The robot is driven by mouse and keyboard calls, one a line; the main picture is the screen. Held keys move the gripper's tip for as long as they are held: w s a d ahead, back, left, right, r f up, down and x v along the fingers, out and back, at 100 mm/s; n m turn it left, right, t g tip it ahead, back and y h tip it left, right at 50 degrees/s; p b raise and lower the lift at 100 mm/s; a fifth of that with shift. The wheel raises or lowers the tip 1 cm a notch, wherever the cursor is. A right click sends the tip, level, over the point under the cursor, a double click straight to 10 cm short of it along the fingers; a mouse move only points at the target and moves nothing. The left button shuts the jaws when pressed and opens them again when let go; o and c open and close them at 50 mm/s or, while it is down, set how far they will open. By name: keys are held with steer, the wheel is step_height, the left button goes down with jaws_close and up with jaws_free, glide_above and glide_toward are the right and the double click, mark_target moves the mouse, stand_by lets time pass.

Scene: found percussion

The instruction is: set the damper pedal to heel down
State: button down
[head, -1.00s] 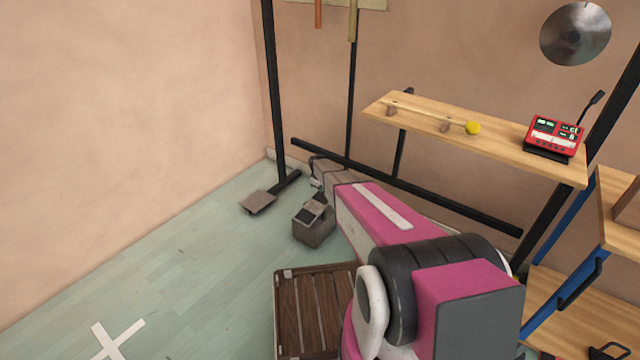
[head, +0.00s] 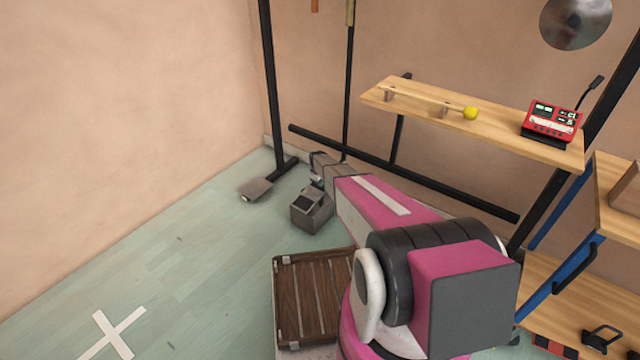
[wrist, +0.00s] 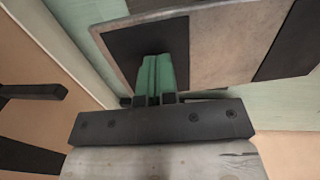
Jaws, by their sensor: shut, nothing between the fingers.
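The damper pedal appears to be the small grey box (head: 310,216) with a tilted black-padded top on the floor, left of my forearm. In the wrist view a grey plate with a black pad (wrist: 128,52) fills the top middle, tilted in the picture. My gripper (wrist: 155,68) is shut and empty, its green fingers together over the black pad. I cannot tell whether they touch it. In the head view the gripper (head: 317,183) is small, just above the pedal's far side. Which end of the pedal is down is not clear.
A black stand with a grey foot plate (head: 255,189) stands left of the pedal. A slatted brown case (head: 315,300) lies in front. A wooden shelf (head: 420,105) holds a yellow-headed mallet and a red device (head: 552,122). Floor at left is open, with a white cross (head: 112,333).

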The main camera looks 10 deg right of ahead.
steer(key=shift+w+d+f+g+y, duration=0.2)
steer(key=shift+w+f+g+y, duration=0.05)
steer(key=shift+f+g+y, duration=0.25)
steer(key=shift+w+d+f+g+y, duration=0.15)
steer(key=shift+w+f+g+y, duration=0.1)
steer(key=shift+f+g+y, duration=0.2)
steer(key=shift+s+f, duration=0.1)
steer(key=shift+f, duration=0.25)
step_height(320, 180, up, 11)
steer(key=shift+w+d, duration=0.35)
steer(key=s+r+m, duration=0.3)
steer(key=s+r, duration=0.5)
steer(key=s, duration=0.6)
steer(key=s+a+r+m, duration=0.1)
steer(key=s+r+m, duration=0.2)
steer(key=s+r, duration=0.6)
steer(key=s+a+r+m, duration=0.1)
steer(key=s+r+m, duration=0.2)
steer(key=s+r, duration=0.5)
steer(key=s, duration=1.3)
steer(key=shift+s+r+t+h, duration=0.15)
steer(key=shift+s+t+h, duration=0.1)
steer(key=shift+t+h, duration=0.1)
